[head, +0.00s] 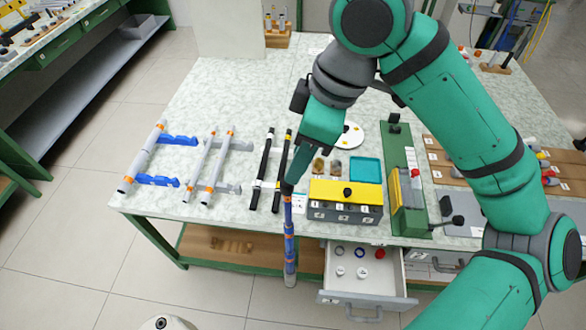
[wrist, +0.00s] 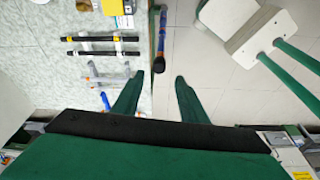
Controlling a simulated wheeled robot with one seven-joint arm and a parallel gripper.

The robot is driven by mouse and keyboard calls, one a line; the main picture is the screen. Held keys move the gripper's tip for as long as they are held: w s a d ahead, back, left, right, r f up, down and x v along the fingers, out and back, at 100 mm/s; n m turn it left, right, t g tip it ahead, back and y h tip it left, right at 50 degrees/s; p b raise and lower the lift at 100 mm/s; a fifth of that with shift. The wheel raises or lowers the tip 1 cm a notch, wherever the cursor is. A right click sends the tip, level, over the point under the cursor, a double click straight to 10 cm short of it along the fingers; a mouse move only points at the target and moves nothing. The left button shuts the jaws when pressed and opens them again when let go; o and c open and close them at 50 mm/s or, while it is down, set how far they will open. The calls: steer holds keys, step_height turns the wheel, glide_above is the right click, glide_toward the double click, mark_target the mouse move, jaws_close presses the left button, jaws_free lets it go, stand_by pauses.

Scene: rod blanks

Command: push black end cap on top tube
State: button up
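A blue tube (head: 290,235) with orange bands stands nearly upright at the table's front edge, its grey lower end below the tabletop. A dark piece (head: 287,188) shows at its upper end; I cannot tell whether it is the black end cap. In the wrist view the tube (wrist: 161,40) appears foreshortened beyond my fingertips. My gripper (head: 293,178) is just above the tube's upper end. In the wrist view my gripper (wrist: 160,78) has its fingers spread, with nothing visibly clasped between them.
Grey tubes (head: 198,168) and black tubes (head: 261,170) lie to the left on the table (head: 205,100). A yellow-topped box (head: 345,192) stands close on the right. Below it, an open drawer (head: 365,290) holds several small rings or caps. Floor is clear at the front left.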

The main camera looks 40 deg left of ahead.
steer(key=shift+v, duration=2.65)
